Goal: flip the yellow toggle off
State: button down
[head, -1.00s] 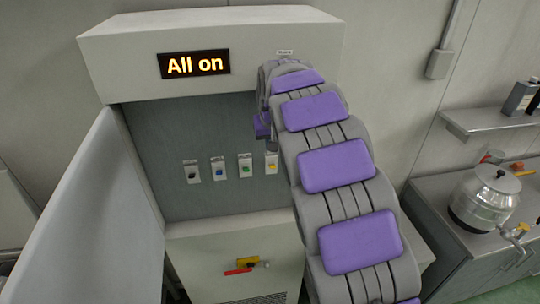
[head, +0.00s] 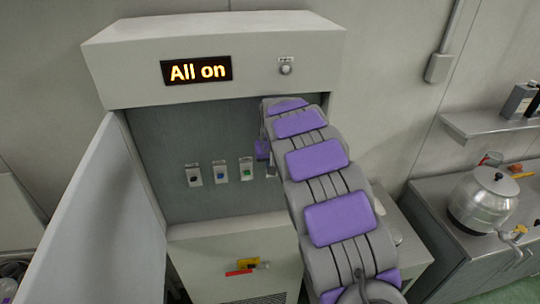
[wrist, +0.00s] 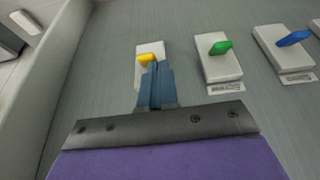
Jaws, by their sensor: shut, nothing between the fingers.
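The yellow toggle (wrist: 149,58) sits on a white switch plate in the wrist view. My gripper (wrist: 156,68) is shut and empty, with its blue-grey fingertips right at the toggle, overlapping its lower part in the picture. I cannot tell whether they touch. In the head view my arm comes from the lower right and hides the yellow toggle. The display (head: 197,70) above the panel reads "All on".
The green toggle (wrist: 221,47) and blue toggle (wrist: 293,38) are close beside the yellow one. A black toggle (head: 193,175) is farther along. The open cabinet door (head: 100,215) stands at left. A knob (head: 286,68) is above; a red-handled switch (head: 240,270) is below.

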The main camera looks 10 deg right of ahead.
jog(key=shift+d+f, duration=0.15)
jog(key=shift+d, duration=0.85)
jog(key=shift+s+a+f+t+b, duration=0.15)
jog(key=shift+a+t+b, duration=0.2)
jog(key=shift+b, duration=0.3)
jog(key=shift+s+a+f+t+b, duration=0.15)
jog(key=shift+a+t+b, duration=0.1)
jog(key=shift+a+b, duration=0.3)
jog(key=t+b, duration=0.1)
jog(key=b, duration=0.2)
jog(key=s+f+t+b, duration=0.1)
jog(key=t+b, duration=0.1)
jog(key=b, duration=0.1)
jog(key=d+t+b, duration=0.1)
jog(key=b, duration=0.2)
jog(key=shift+s+f+t, duration=0.25)
jog(key=shift+t, duration=0.05)
jog(key=shift+r, duration=0.15)
jog(key=shift+r, duration=0.65)
